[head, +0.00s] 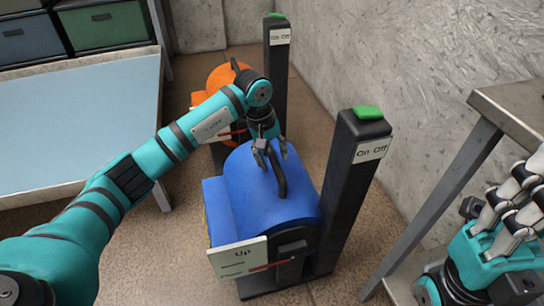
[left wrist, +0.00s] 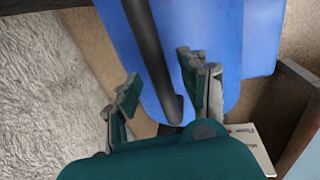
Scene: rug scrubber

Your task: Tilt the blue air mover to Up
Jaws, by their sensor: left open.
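The blue air mover (head: 262,195) sits on the floor in a dark stand, with a dark handle (head: 279,174) on its top. A white panel (head: 238,257) on its near side reads "Up" at the top, with smaller markings below. A red pointer (head: 272,266) lies near the panel's lower right part. My left gripper (head: 273,152) is open at the handle. In the left wrist view the handle bar (left wrist: 150,60) passes between the open fingers (left wrist: 165,88); contact cannot be told. My right gripper (head: 512,200) is at the right edge; its jaw state is unclear.
A dark post (head: 355,185) with a green "On Off" switch (head: 368,112) stands right of the blue mover. An orange air mover (head: 222,78) with a similar post (head: 277,65) is behind. A light blue table (head: 75,120) is left, a metal table (head: 515,110) right, before a concrete wall.

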